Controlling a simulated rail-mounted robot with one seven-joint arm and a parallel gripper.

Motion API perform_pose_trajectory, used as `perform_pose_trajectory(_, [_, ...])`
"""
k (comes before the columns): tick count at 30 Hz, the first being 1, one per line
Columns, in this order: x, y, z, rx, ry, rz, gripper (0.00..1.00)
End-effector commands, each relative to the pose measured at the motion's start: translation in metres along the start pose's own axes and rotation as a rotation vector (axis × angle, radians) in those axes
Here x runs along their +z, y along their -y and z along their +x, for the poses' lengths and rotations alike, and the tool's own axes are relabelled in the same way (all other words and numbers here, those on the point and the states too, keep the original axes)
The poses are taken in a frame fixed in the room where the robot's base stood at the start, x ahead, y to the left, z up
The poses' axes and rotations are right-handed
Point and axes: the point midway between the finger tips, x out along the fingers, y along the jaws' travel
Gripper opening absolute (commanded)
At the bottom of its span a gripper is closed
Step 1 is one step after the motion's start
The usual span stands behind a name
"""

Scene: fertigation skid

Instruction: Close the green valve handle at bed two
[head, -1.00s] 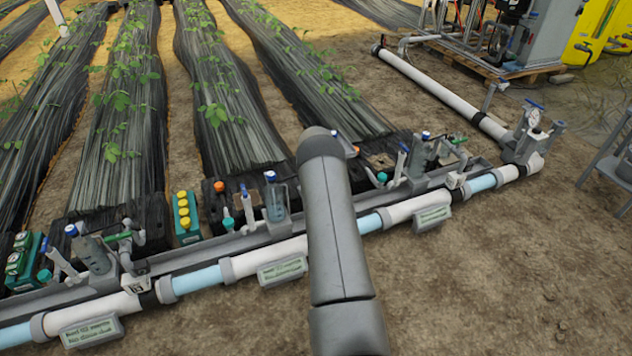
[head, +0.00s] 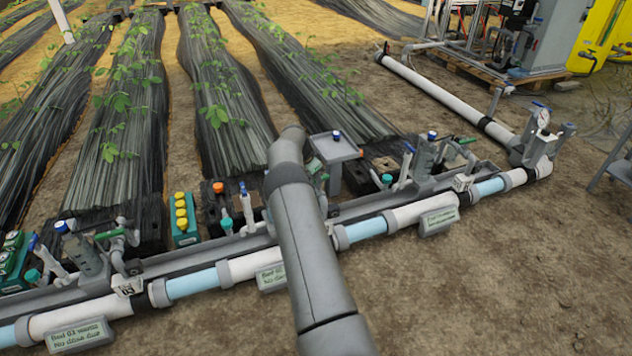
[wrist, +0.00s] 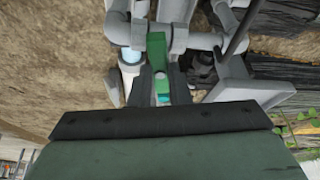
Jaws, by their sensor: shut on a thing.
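In the wrist view, a green valve handle (wrist: 157,48) stands between the two dark jaws of my gripper (wrist: 162,88). The jaws are shut on it, and its far end sticks out past them beside grey pipe fittings (wrist: 205,40). In the head view, my own arm covers the middle valve station, so the gripper and this handle are hidden there. Other green handles show at the left station (head: 112,233), whose sign reads Bed 03, and at the right station (head: 466,141).
A white and light-blue pipe (head: 195,284) runs along the beds with label plates in front. A grey stand (head: 334,148) with a blue-capped item is just right of my arm. A yellow-capped block (head: 184,220) stands to the left. Bare soil (head: 470,280) lies in front.

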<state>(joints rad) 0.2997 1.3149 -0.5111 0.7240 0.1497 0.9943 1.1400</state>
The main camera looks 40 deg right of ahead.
Motion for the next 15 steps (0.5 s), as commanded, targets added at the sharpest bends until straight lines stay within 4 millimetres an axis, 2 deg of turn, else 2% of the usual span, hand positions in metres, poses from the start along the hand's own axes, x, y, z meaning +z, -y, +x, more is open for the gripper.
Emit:
perform_pose_trajectory(6, [0.0005,0.0016,0.0032,0.048,0.0,0.121,0.0])
perform_pose_trajectory(15, [0.0,0.0023,0.0013,0.082,0.001,0.203,0.0])
